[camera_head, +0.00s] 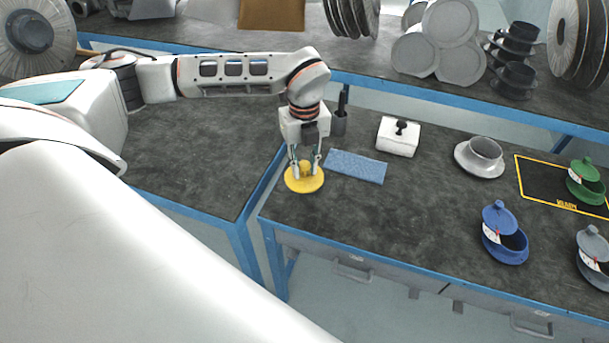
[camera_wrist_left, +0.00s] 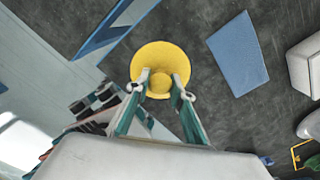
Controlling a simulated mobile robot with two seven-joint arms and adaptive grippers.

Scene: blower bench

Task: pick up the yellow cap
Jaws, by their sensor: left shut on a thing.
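The yellow cap (camera_head: 305,184) is a round disc with a raised knob in the middle. It is at the left end of the bench, near the corner; whether it touches the bench top I cannot tell. My left gripper (camera_head: 306,174) points down over it and is shut on its knob. In the left wrist view the yellow cap (camera_wrist_left: 160,60) shows whole, with the fingertips of my left gripper (camera_wrist_left: 160,90) on either side of the knob. My right gripper is not in view.
A blue cloth (camera_head: 355,166) lies just right of the cap, with a white box (camera_head: 398,137) beyond it. A grey flanged part (camera_head: 482,157), a blue lidded pot (camera_head: 504,235) and a green one (camera_head: 585,182) stand further right.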

